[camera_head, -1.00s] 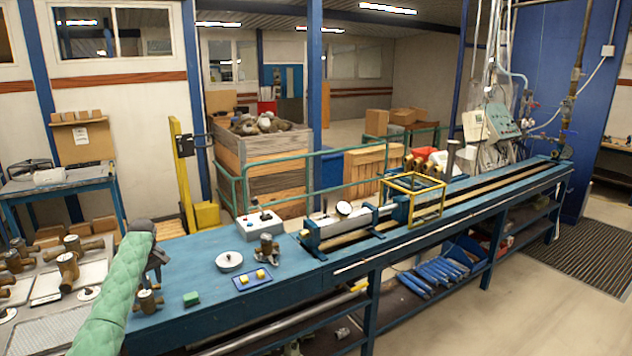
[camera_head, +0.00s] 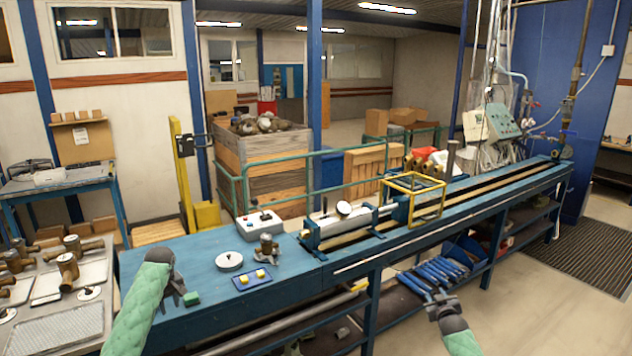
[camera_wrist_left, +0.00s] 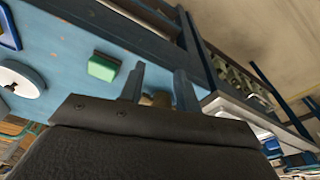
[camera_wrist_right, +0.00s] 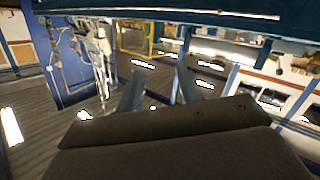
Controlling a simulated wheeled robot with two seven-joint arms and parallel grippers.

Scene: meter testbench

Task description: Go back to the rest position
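My left gripper (camera_head: 178,288) is over the left part of the blue bench (camera_head: 215,310), close to a small green block (camera_head: 192,298). In the left wrist view its two fingers (camera_wrist_left: 160,85) stand apart. A brass piece (camera_wrist_left: 156,98) shows between and beyond them, mostly hidden by the gripper body; I see no grip on it. The green block (camera_wrist_left: 103,66) lies beside the fingers there. My right gripper (camera_head: 438,294) is in front of the bench, at the lower right of the head view. Its fingers (camera_wrist_right: 157,88) are apart with nothing between them.
A white disc (camera_head: 229,261), a blue pad (camera_head: 240,284) with yellow pieces and a brass meter (camera_head: 267,248) are on the bench. A grey tray table (camera_head: 82,325) with brass meters is at left. Blue parts (camera_head: 440,270) lie on the lower shelf behind the right gripper. The floor at right is clear.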

